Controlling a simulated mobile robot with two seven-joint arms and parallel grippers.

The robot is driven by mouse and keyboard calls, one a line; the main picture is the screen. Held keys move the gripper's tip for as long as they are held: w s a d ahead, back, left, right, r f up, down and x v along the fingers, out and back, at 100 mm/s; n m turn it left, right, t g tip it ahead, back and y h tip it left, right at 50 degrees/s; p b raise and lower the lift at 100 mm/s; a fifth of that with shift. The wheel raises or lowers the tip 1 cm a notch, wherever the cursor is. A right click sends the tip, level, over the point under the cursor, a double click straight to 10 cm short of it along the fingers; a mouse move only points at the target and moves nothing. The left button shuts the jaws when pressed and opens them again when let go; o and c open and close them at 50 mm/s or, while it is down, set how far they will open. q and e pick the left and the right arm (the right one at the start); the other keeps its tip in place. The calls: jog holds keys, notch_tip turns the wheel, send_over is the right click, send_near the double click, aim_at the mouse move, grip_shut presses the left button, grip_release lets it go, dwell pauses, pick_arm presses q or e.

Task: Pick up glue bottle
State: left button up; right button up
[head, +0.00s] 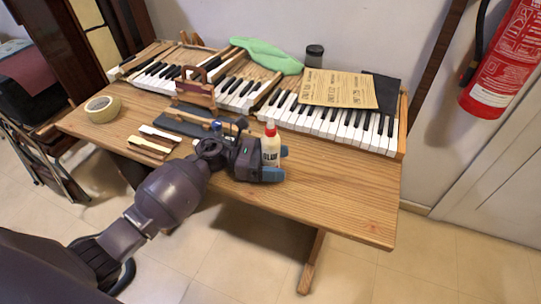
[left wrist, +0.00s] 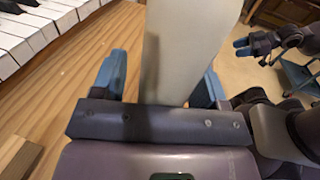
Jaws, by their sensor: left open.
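The glue bottle (head: 270,150) is white with a red cap and a label. It stands upright on the wooden table near its front middle. My left gripper (head: 278,163) is open, with its blue fingers on either side of the bottle's lower part. In the left wrist view the pale bottle (left wrist: 180,50) rises between the two blue fingers (left wrist: 160,85). Whether either finger touches it I cannot tell. My right gripper (left wrist: 243,48) shows small at the upper right of the left wrist view, away from the bottle; its opening is unclear.
Piano keyboard sections (head: 335,120) line the back of the table (head: 335,190). A tape roll (head: 102,108) lies at the left, and loose key pieces (head: 150,145) lie left of my gripper. A paper sheet (head: 340,88) rests over the keys. The table's front right is clear.

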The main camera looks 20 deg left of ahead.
pick_arm(q)
jog(key=c, duration=1)
jog(key=shift+r+p, duration=1.65)
jog(key=shift+r, duration=8.4)
